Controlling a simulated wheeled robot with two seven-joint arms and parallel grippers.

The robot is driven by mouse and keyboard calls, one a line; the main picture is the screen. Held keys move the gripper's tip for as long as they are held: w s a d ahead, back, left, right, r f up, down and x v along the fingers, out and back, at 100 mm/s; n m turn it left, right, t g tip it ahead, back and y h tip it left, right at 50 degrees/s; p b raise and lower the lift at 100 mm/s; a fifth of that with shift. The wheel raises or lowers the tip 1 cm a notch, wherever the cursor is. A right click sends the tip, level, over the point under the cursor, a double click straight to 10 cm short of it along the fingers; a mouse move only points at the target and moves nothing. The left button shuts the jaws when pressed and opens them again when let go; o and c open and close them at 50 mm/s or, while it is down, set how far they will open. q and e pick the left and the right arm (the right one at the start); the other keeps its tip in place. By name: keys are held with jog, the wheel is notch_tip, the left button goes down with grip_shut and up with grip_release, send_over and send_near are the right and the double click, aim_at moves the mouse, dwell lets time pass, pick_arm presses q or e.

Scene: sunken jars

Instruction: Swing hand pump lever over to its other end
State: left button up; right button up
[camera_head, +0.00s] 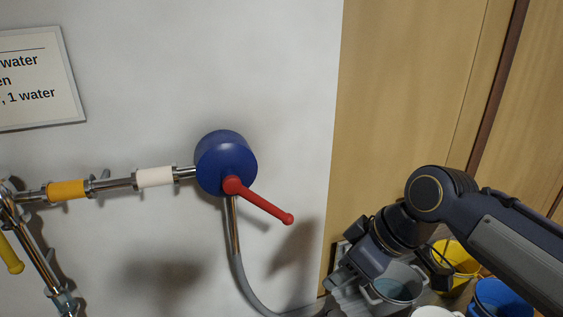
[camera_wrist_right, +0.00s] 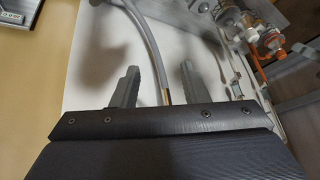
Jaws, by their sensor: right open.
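The hand pump (camera_head: 226,160) is a round blue body on the white wall in the head view. Its red lever (camera_head: 262,202) starts at a hub on the pump's face and slants down to the right, ending in a round knob. My right gripper (camera_head: 338,267) is below and to the right of the lever's knob, apart from it. In the right wrist view its two grey fingers (camera_wrist_right: 157,78) are spread with nothing held between them. The lever cannot be made out in the wrist view. My left gripper does not show.
A grey hose (camera_head: 244,283) hangs below the pump; it also shows behind my fingers in the wrist view (camera_wrist_right: 150,45). Pipes with an orange band (camera_head: 67,190) and a white band (camera_head: 155,177) run left. A yellow bucket (camera_head: 457,258) and a blue bucket (camera_head: 503,297) stand lower right.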

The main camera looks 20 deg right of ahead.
jog(key=w+a+r+n+g, duration=0.1)
jog(key=w+a+r+n, duration=0.1)
jog(key=w+r+n, duration=0.4)
notch_tip(320, 180, up, 5)
jog(key=n+g, duration=0.1)
jog(key=n, duration=0.3)
send_over(276, 211)
jog(key=d, duration=0.3)
jog(key=x, duration=0.7)
jog(key=shift+s+f+p, duration=0.15)
jog(key=shift+f+p, duration=0.1)
jog(key=shift+p, duration=0.1)
grip_shut()
